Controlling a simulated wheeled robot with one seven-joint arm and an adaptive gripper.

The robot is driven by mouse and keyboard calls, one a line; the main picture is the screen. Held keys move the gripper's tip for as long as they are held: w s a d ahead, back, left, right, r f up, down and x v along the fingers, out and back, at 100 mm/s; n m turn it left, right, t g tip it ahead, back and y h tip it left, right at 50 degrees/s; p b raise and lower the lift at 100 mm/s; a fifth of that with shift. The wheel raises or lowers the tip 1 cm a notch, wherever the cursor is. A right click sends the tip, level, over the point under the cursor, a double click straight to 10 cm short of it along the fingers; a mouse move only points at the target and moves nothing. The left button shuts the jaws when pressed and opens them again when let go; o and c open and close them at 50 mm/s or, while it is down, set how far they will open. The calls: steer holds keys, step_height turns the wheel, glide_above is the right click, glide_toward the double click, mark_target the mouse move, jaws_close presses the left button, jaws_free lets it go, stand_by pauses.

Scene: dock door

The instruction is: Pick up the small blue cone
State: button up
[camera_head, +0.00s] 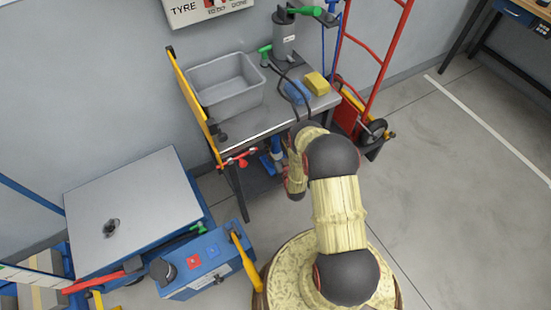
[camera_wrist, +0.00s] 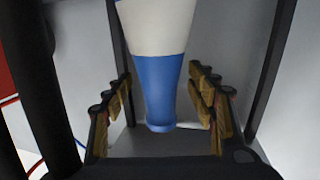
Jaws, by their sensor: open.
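In the wrist view, a tapering object with a blue lower part (camera_wrist: 162,85) and a white upper part hangs into the picture between my fingers. It narrows downward and flares slightly at its lower end. I cannot tell for certain that it is the small blue cone. My gripper (camera_wrist: 163,115) is open, with a row of yellowish pads on each side and a visible gap between the pads and the object. In the head view, my arm hides most of the gripper, and no clear cone shows.
A work table (camera_head: 240,128) holds a grey bin (camera_head: 224,85), a blue item (camera_head: 297,93) and a yellow block (camera_head: 317,83). A red hand truck (camera_head: 385,60) stands at its right. A blue lift cart (camera_head: 135,215) is at left. Floor at right is clear.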

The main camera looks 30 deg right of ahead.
steer(key=c, duration=0.3)
steer(key=c, duration=1.1)
jaws_close()
